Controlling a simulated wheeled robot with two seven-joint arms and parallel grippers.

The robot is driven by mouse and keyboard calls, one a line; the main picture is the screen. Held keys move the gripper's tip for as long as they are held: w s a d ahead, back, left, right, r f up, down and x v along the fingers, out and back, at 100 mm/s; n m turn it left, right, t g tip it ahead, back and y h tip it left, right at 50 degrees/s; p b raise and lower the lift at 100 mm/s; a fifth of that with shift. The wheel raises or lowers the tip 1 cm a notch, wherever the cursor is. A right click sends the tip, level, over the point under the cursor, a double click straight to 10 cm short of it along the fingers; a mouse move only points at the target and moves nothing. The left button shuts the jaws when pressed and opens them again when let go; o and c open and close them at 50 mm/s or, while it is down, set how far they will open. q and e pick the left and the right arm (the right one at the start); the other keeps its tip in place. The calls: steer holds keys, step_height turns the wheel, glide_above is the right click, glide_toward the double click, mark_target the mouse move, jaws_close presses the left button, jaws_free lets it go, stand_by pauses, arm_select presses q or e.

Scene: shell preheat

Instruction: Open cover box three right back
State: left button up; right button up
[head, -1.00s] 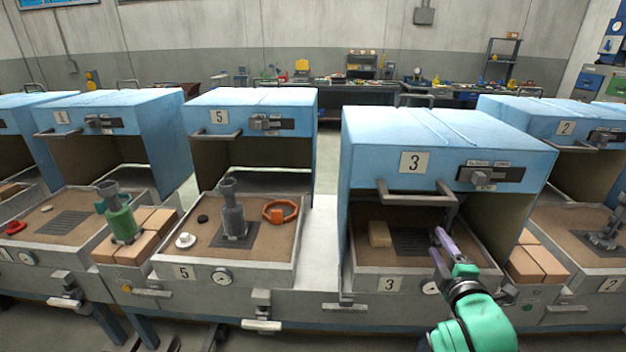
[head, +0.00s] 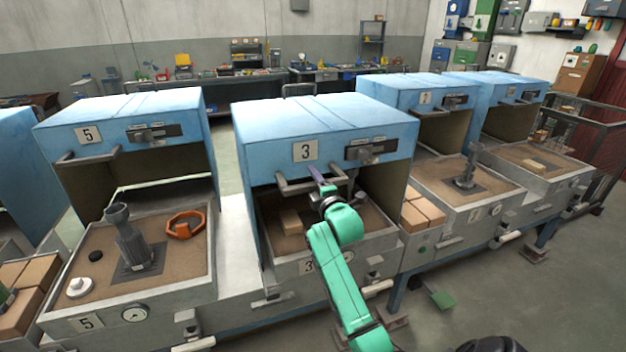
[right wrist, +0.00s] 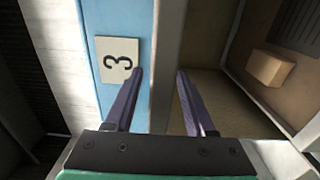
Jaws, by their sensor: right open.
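The blue cover of box three (head: 270,135) stands raised over its tray, with a number 3 plate (head: 305,151) and a latch panel (head: 372,150) on its front. The cover's grey bar handle (head: 290,188) runs along the lower front edge. My right gripper (head: 316,174) is open at this handle, its purple fingers pointing up. In the right wrist view the open fingers (right wrist: 160,72) stand either side of a grey strip below the number plate (right wrist: 117,60); I cannot tell whether they touch it. My left gripper is not in view.
Box three's sandy tray holds a tan block (head: 291,221), also in the right wrist view (right wrist: 268,68). Box five (head: 130,110) stands open at left with a grey fitting and an orange ring (head: 185,225). Box two (head: 420,95) is at right, with tan bricks (head: 418,219) beside it.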

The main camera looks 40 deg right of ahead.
steer(key=shift+a, duration=0.1)
jaws_close()
stand_by(1.2)
